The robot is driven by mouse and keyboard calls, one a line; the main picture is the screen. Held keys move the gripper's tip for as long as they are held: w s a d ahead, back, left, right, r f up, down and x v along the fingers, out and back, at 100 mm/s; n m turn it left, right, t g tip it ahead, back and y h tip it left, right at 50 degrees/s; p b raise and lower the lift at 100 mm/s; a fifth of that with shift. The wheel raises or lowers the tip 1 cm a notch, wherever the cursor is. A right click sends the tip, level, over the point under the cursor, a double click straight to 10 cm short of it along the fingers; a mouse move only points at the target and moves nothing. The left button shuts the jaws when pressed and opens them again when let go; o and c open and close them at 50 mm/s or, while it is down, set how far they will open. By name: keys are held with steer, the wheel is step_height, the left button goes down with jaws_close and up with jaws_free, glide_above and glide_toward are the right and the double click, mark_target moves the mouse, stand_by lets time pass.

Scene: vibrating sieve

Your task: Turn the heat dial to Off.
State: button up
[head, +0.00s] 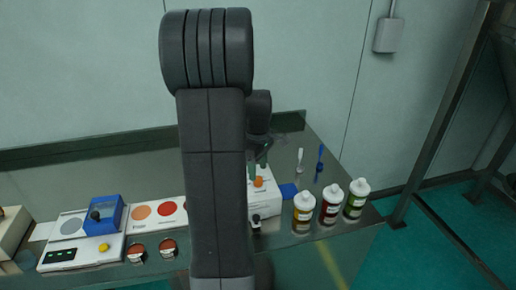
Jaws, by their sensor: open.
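A white box-shaped device (266,204) stands on the bench, partly hidden behind my arm. An orange knob (259,182) sits on its top, and a small black knob (256,218) shows at its front. I cannot read which of these is the heat dial or where it points. My gripper (258,170) is open, with its greenish fingers just above and around the orange knob. Whether they touch it cannot be told from this view.
Yellow (303,215), red (329,206) and green (356,200) labelled bottles stand right of the device. A white (299,162) and a blue (320,160) tool are behind them. A blue box (106,214), colour card (152,212) and two small dark pots (137,252) are at left.

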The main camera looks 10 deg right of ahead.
mark_target(258, 178)
step_height(258, 178, up, 10)
steer(key=shift+r+b, duration=0.25)
steer(key=shift+b, duration=0.05)
steer(key=shift+f, duration=0.1)
step_height(258, 178, down, 14)
steer(key=shift+r+p, duration=0.15)
steer(key=shift+p, duration=0.4)
stand_by(0.3)
